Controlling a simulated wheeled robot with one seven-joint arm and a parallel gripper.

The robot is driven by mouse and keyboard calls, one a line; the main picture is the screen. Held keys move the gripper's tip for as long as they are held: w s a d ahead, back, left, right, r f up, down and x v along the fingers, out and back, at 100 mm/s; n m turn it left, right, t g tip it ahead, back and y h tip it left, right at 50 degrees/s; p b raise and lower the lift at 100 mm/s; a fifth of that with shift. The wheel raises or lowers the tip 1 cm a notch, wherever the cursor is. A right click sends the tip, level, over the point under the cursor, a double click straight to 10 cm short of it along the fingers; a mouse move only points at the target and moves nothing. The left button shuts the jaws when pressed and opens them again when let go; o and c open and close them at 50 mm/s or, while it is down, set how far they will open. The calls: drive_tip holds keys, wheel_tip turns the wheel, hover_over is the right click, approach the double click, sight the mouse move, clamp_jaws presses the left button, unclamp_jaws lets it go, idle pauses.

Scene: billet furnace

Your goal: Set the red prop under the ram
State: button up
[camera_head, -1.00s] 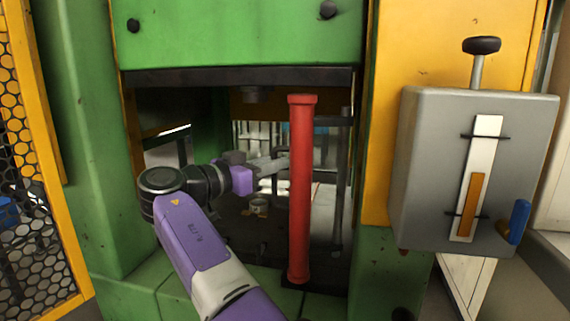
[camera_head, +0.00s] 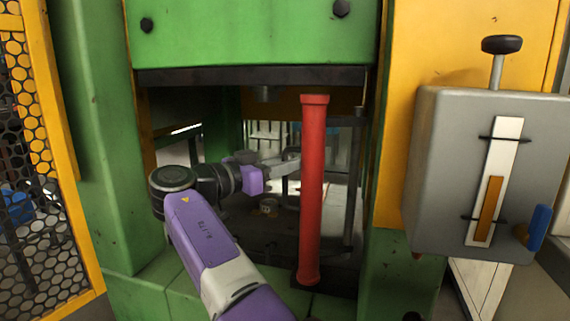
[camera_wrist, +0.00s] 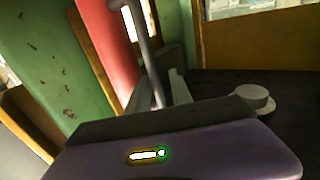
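The red prop (camera_head: 312,190) is a tall tube with flanged ends, standing upright in the right half of the press opening. Its top is just below the dark lower edge of the green press head in the head view. I take the small dark cylinder (camera_head: 264,93) under the head for part of the ram; it appears left of the prop. My gripper (camera_head: 292,164) reaches into the opening from the left, its end at the prop's left side. Whether it grips the prop is hidden. In the wrist view the prop (camera_wrist: 108,40) shows upper left, beyond a grey bar.
A grey lever box (camera_head: 440,170) with an orange gauge and blue handle is at the right. Green press columns (camera_head: 100,150) flank the opening. A yellow mesh guard (camera_head: 58,200) is at the left.

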drive_tip(key=p+v, duration=0.1)
drive_tip(key=v, duration=0.6)
drive_tip(key=shift+s+a, duration=0.2)
drive_tip(key=shift+a, duration=0.15)
